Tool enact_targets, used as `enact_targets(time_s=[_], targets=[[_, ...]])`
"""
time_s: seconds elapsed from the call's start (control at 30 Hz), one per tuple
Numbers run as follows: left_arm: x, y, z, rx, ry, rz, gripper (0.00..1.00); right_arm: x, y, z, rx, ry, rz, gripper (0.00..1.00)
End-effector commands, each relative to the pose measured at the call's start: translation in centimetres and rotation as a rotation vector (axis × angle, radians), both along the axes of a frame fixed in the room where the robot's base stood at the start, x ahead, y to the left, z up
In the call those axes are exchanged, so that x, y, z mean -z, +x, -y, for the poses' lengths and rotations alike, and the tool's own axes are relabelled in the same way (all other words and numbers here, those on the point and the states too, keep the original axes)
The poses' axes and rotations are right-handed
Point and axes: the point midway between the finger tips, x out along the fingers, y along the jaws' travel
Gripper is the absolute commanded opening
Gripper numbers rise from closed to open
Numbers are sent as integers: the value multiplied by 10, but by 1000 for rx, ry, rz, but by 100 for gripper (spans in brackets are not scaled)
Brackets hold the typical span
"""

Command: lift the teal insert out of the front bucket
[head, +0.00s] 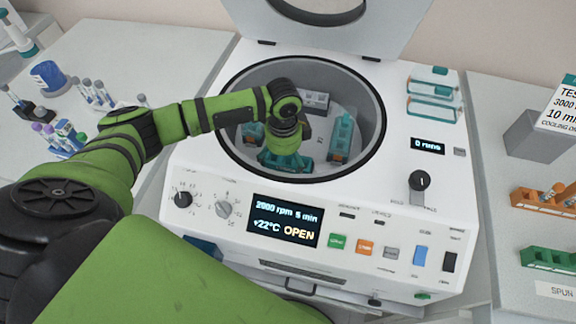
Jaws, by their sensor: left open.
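The centrifuge (400,160) stands with its lid up and its round bowl open. My left arm reaches over the rim, and my left gripper (285,146) points down into the front of the bowl. It is open. The teal insert (304,165) is in the front bucket, directly under my gripper and partly covered by it. The front bucket itself is mostly hidden. I cannot tell whether the fingers touch the insert. My right gripper is not in view.
Another bucket with teal (343,134) sits at the bowl's right, one (252,133) at its left, and a grey one (315,100) at the back. The raised lid (330,25) stands behind. Tube racks flank the machine on both benches.

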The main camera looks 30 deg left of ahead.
Motion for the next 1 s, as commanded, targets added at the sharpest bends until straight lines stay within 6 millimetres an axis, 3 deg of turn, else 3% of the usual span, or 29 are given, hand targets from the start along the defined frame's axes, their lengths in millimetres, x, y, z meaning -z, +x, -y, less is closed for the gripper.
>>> enact_targets(time_s=[0.07, 0.17, 0.2, 0.23, 0.43, 0.67, 1.0], targets=[[0, 0, 0, 0, 0, 0, 92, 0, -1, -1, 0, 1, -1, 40], [0, 0, 0, 0, 0, 0, 56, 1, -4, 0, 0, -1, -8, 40], [0, 0, 0, 0, 0, 0, 40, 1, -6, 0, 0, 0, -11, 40], [0, 0, 0, 0, 0, 0, 33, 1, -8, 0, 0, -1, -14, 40], [0, 0, 0, 0, 0, 0, 32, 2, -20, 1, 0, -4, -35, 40], [-8, 1, 0, -1, -2, 1, 32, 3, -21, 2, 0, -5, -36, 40], [-73, 1, 0, 0, -2, 5, 32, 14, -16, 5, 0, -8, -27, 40]])
